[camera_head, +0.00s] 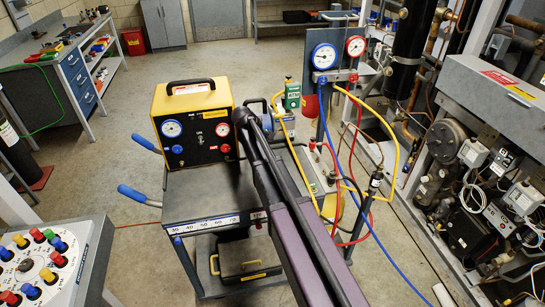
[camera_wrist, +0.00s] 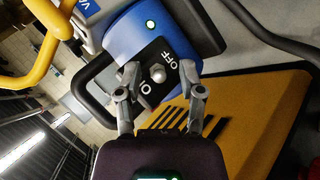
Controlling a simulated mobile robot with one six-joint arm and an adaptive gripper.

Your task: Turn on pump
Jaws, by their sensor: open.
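The blue pump (camera_wrist: 133,38) fills the upper middle of the wrist view. Its black switch plate carries the marks ON and OFF, with a pale toggle switch (camera_wrist: 157,74) between them. I cannot tell which way the toggle leans. My gripper (camera_wrist: 158,73) is open, its two grey fingers apart on either side of the toggle in the picture. Nothing is held, and contact with the switch or plate cannot be made out. In the head view my arm hides much of the pump area and the gripper is not clearly seen.
A yellow-and-black gauge box (camera_head: 195,125) stands on the dark cart (camera_head: 190,195) left of my arm. Its yellow side (camera_wrist: 265,110) lies close by the gripper. Yellow, red and blue hoses hang right of the arm, below a gauge manifold (camera_head: 340,76). Floor at left is open.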

